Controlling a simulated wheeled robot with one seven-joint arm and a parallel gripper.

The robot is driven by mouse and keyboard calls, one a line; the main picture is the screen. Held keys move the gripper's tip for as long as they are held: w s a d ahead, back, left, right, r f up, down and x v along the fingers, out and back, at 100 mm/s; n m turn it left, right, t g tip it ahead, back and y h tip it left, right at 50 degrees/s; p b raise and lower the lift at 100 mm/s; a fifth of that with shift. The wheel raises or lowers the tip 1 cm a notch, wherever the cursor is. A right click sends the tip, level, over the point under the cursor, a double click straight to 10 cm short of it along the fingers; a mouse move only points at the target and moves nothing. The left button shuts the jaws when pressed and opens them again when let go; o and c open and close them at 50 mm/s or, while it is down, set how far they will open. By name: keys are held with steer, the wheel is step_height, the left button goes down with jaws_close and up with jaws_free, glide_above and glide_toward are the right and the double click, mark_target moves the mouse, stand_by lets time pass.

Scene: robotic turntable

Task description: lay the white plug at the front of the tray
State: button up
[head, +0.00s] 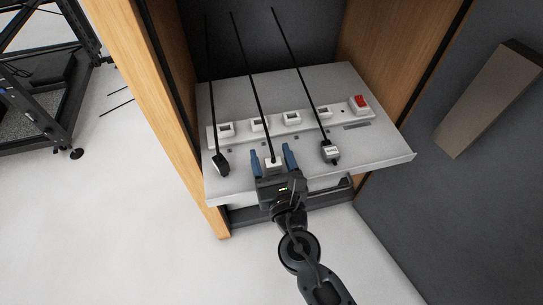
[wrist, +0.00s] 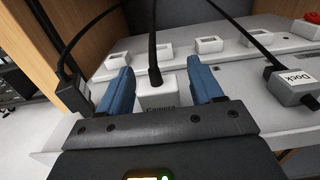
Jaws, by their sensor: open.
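The white plug (head: 274,168) is near the front of the grey tray (head: 232,185), with its black cable running up to the back. In the wrist view the white plug (wrist: 158,95) carries a label that seems to read "Camera". My gripper (head: 271,148) is open, with one blue finger on each side of the plug. In the wrist view a gap shows between the plug and each finger of my gripper (wrist: 156,62). The plug's underside is hidden, so I cannot tell whether it touches the tray.
A power strip (head: 274,128) with several white sockets and a red switch (head: 359,101) lies behind the plug. A black plug (head: 221,164) lies to the left and a grey "Dock" plug (head: 330,152) to the right. Wooden cabinet walls (head: 160,90) flank the tray.

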steer(key=shift+r, duration=0.25)
steer(key=v, duration=1.2)
